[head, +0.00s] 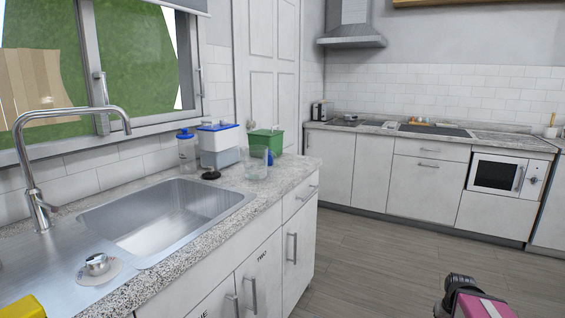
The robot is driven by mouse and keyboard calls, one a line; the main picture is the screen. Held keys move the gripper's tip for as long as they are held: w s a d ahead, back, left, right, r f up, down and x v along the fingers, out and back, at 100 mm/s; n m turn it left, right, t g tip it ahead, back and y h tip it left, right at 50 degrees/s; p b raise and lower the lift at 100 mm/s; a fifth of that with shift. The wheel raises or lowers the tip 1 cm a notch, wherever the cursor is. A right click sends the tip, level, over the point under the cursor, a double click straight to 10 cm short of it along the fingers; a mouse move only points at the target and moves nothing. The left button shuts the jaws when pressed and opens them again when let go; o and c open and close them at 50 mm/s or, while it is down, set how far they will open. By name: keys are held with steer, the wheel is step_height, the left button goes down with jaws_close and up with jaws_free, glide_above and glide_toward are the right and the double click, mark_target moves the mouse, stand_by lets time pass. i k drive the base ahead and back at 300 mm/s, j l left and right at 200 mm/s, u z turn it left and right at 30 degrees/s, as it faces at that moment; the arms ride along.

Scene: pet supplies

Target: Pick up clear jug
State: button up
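The clear jug (256,166) is a see-through vessel standing on the speckled counter (293,168), near its far end beyond the sink. Its outline is faint, and I cannot make out a handle or any contents. A small blue object shows at its upper right edge; I cannot tell whether it is inside or behind. A green container (264,139) stands just behind the jug. My gripper's fingers do not show in the head view, and nothing is touching the jug.
A white container with a blue lid (218,146), a clear bottle with a blue cap (186,151) and a small black item (210,174) stand left of the jug. The sink (170,215) and faucet (32,180) are nearer. The floor (385,255) is open to the right.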

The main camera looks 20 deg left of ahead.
mark_target(255, 157)
steer(key=i, duration=1.75)
steer(key=u, duration=0.05)
